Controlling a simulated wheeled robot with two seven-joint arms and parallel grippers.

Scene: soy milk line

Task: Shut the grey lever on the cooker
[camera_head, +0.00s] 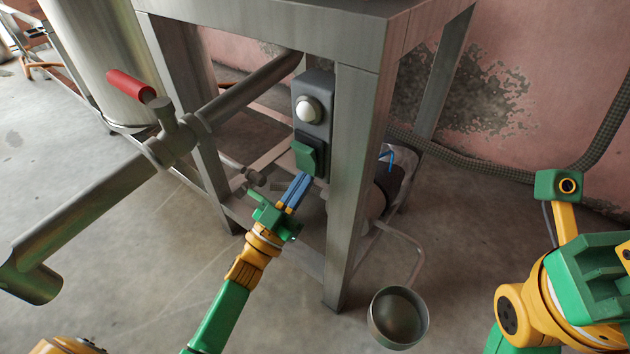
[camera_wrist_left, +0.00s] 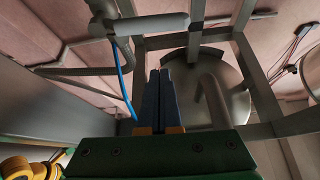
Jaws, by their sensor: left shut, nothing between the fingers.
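My left gripper (camera_head: 302,178) is shut and empty, its blue fingers angled up and right under the cooker stand. Its tips appear just below the green rocker switch (camera_head: 306,156) on a grey box; I cannot tell whether they touch it. The closed fingers also show in the left wrist view (camera_wrist_left: 160,76). A small grey valve fitting (camera_head: 255,177) sits left of the fingers, partly hidden by the gripper; I cannot tell whether it is the grey lever. No other grey lever is clearly seen.
The stand's metal leg (camera_head: 354,180) rises right of my left gripper. A round metal pan (camera_head: 398,318) is low at the front. Open floor lies left.

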